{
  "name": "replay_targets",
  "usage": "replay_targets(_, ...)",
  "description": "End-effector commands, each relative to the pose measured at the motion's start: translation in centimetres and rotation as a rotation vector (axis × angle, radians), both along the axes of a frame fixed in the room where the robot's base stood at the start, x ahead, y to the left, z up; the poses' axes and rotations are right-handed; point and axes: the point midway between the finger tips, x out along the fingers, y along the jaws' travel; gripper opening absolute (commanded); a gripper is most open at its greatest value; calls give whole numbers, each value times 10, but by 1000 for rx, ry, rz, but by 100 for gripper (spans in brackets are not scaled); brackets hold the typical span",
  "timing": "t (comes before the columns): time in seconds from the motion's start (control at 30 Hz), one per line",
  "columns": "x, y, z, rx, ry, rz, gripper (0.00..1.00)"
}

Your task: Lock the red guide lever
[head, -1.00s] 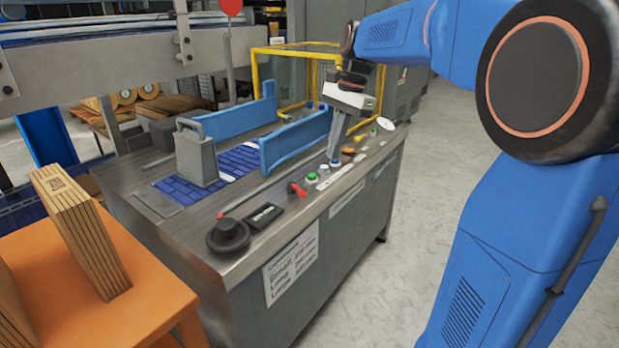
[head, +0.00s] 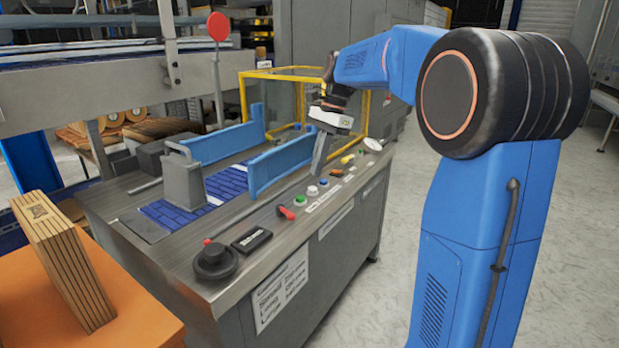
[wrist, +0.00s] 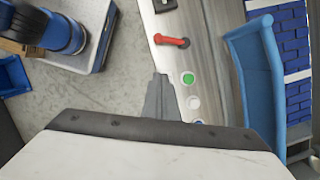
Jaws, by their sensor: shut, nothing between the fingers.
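The red guide lever (head: 286,212) is a small red handle on the front edge of the machine's steel top, left of a row of buttons. It also shows in the wrist view (wrist: 172,41), lying across the panel beyond the fingertips. My gripper (head: 317,174) is shut and empty, pointing down above the buttons, to the right of the lever and apart from it. In the wrist view the closed fingers (wrist: 161,80) appear beside the green button (wrist: 187,78), with the lever ahead of them.
Blue guide rails (head: 281,163) stand behind the panel. A black knob (head: 215,262) and a dark display (head: 252,240) sit left of the lever. A yellow-framed guard (head: 243,100) stands behind. A carton (head: 65,262) stands on the orange surface at left. Open floor lies in front.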

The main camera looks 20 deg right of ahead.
Motion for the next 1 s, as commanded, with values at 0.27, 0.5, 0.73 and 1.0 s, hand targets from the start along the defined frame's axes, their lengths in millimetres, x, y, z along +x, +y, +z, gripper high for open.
replay_targets(0.27, -3, 14, -45, 0, 3, 1, 0)
replay_targets(0.5, -6, 26, -85, 0, 3, 2, 0)
replay_targets(0.73, -11, 54, -90, 0, -1, 2, 0)
replay_targets(1.0, -13, 64, -92, 0, -1, 1, 0)
